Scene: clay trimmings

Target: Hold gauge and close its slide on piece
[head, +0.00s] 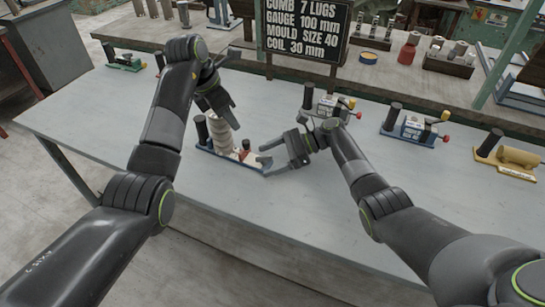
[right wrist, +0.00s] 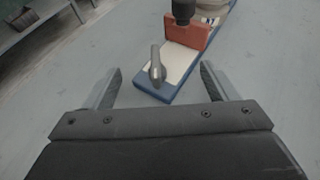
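The gauge has a blue base (head: 238,160) with a cream top, a black upright handle (head: 202,129) at its left end and a red slide (head: 244,148). A pale ribbed clay piece (head: 221,137) stands on it between handle and slide. In the right wrist view the red slide (right wrist: 187,33) shows with a black knob above it, and a grey lever (right wrist: 156,65) stands near the base's end. My left gripper (head: 222,116) looks open and empty, just above the clay piece and handle.
Similar gauges (head: 415,129) stand along the table's back, and a yellow one (head: 508,158) at the right. A black sign (head: 302,28) reads gauge 100 mm, mould size 40. The table's front (head: 290,205) is clear.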

